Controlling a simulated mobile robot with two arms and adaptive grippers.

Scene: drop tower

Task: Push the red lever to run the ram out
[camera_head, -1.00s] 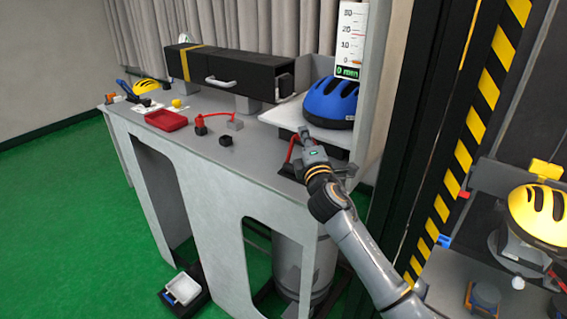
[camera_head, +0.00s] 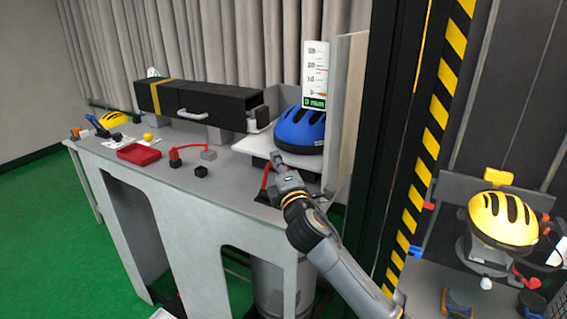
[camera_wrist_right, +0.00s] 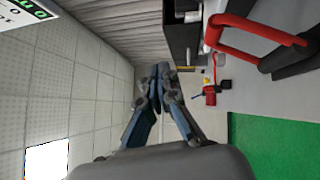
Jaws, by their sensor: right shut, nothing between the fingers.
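The red lever (camera_head: 265,177) stands tilted on a dark base at the right end of the grey bench, in front of the blue helmet (camera_head: 300,130). In the right wrist view the red lever (camera_wrist_right: 243,32) is a bent bar at upper right, beside my fingers. My right gripper (camera_head: 277,159) is at the lever's top in the head view; I cannot tell whether it touches. In the wrist view the right gripper (camera_wrist_right: 159,72) has its fingertips together with nothing between them. My left gripper is not in view.
A red tray (camera_head: 138,153) and small black and red blocks lie on the bench (camera_head: 225,180). A yellow-black striped post (camera_head: 427,145) and a yellow helmet (camera_head: 502,218) are on the right.

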